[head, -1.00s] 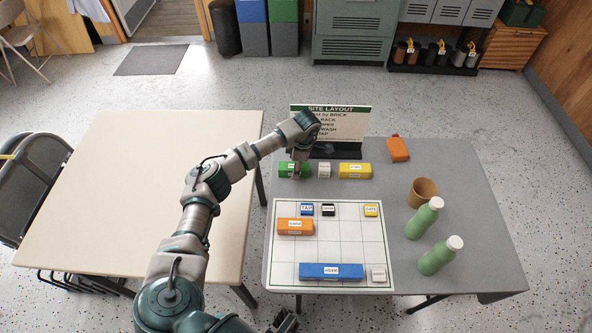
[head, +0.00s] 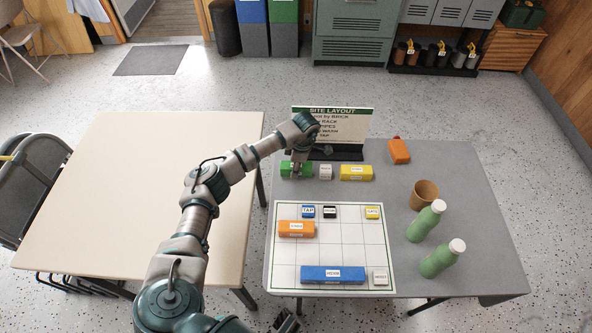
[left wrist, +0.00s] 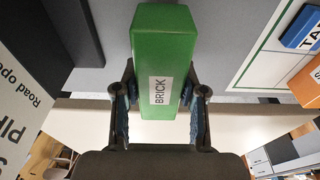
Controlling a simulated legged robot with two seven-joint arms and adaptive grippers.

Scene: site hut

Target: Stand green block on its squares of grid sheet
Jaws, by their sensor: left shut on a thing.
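The green block (head: 286,169), labelled BRICK, is at the back left of the grey table, in front of the sign. My left gripper (head: 297,168) is over it from above and shut on it. In the left wrist view the green block (left wrist: 163,45) lies lengthwise between the two fingers of the left gripper (left wrist: 160,105). I cannot tell whether it touches the table. The white grid sheet (head: 340,255) lies in front of it, with several blocks on it. A dark part at the bottom edge looks like my right gripper (head: 287,322); its fingers are unclear.
A white block (head: 325,172) and a yellow block (head: 356,173) stand right of the green one. The site layout sign (head: 335,123) is behind. Several middle squares are bare.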

